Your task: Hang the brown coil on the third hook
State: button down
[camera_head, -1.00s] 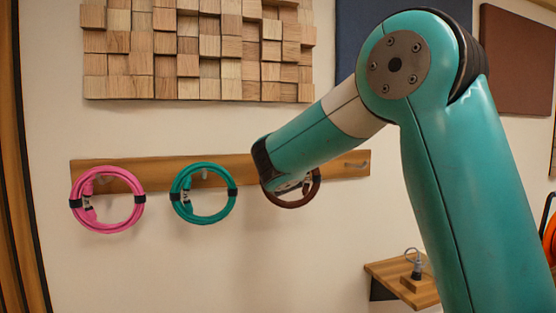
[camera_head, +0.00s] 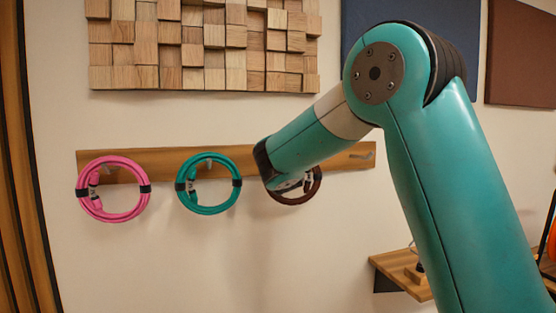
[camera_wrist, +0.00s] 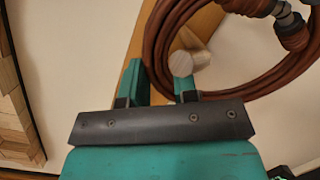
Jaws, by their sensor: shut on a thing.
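The brown coil (camera_head: 318,184) is at the wall rail, right of the teal coil, partly hidden behind my arm. In the wrist view the brown coil (camera_wrist: 222,95) shows large, with grey connectors at upper right. My gripper (camera_wrist: 160,88) is shut on its near-left side, between the two teal fingers. A pale round hook end (camera_wrist: 181,63) shows inside the coil's ring, close to the right finger. I cannot tell whether the coil's weight rests on that hook. The head view hides the fingers behind my wrist.
The wooden rail (camera_head: 255,158) carries a pink coil (camera_head: 113,188) and a teal coil (camera_head: 208,180), each hanging on a hook. A bare hook (camera_head: 362,155) is at the right end. A small wooden shelf (camera_head: 400,275) stands below right. A wooden block panel (camera_head: 205,45) is above.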

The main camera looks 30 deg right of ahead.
dwell(0.3)
jog(key=c, duration=0.8)
grip_release()
jog(key=b+v, duration=0.6)
jog(key=v, duration=1.1)
jog(key=shift+s+a, duration=0.15)
jog(key=shift+a, duration=0.05)
jog(key=s+a+f+m+g+y, duration=0.2)
jog(key=a+f+m+g+y, duration=0.15)
jog(key=f, duration=0.45)
jog(key=s+a+f+m+g+y, duration=0.2)
jog(key=a+f+m+g+y, duration=0.15)
jog(key=f, duration=0.35)
jog(key=s+a+f+m+g+y, duration=0.2)
jog(key=s+a+f+g+y, duration=0.1)
jog(key=s, duration=0.6)
jog(key=s+a+f+m+g+y, duration=0.3)
jog(key=s+a+f+g, duration=0.1)
jog(key=s+a, duration=0.4)
jog(key=shift+s+g, duration=0.9)
jog(key=shift+s, duration=0.25)
